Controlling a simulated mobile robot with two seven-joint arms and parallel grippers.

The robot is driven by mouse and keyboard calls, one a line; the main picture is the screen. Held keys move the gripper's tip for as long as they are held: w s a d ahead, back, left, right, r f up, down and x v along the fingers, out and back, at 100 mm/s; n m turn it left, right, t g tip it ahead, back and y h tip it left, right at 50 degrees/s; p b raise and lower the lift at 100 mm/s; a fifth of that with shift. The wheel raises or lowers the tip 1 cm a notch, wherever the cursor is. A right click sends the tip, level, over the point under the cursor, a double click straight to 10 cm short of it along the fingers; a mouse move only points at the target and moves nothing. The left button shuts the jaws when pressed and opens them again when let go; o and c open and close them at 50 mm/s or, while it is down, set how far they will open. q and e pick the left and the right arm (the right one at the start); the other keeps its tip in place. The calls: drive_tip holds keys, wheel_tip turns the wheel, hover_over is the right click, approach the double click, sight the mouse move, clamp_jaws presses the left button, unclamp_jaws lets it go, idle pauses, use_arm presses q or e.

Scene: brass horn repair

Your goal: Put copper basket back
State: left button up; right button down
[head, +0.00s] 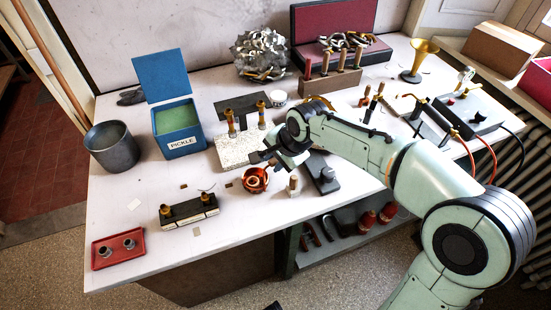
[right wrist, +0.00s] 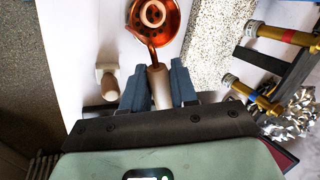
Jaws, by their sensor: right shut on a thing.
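The copper basket (head: 255,180) is a round perforated bowl low over the table's front middle; I cannot tell if it touches the top. In the right wrist view the basket (right wrist: 152,22) holds a pale ring-shaped piece (right wrist: 153,13). Its copper stem runs into a tan handle (right wrist: 159,88). My right gripper (head: 268,160) is shut on this handle, with a blue-grey finger on each side (right wrist: 157,88). The blue PICKLE tub (head: 178,128) stands at the back left with its lid up and pale green inside. My left gripper is not in view.
A grey metal pot (head: 112,146) stands left of the tub. A speckled slab (head: 238,150) with brass parts is behind the basket. A small pale peg (head: 293,184) stands right of it. A dark block (head: 188,211) and red tray (head: 119,247) lie front left.

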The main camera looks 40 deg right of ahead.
drive_tip(key=c, duration=0.9)
unclamp_jaws()
drive_tip(key=shift+r, duration=0.1)
drive_tip(key=shift+s+r, duration=0.1)
drive_tip(key=shift+r, duration=0.25)
drive_tip(key=p+v, duration=0.2)
drive_tip(key=v, duration=0.9)
drive_tip(key=shift+r, duration=0.2)
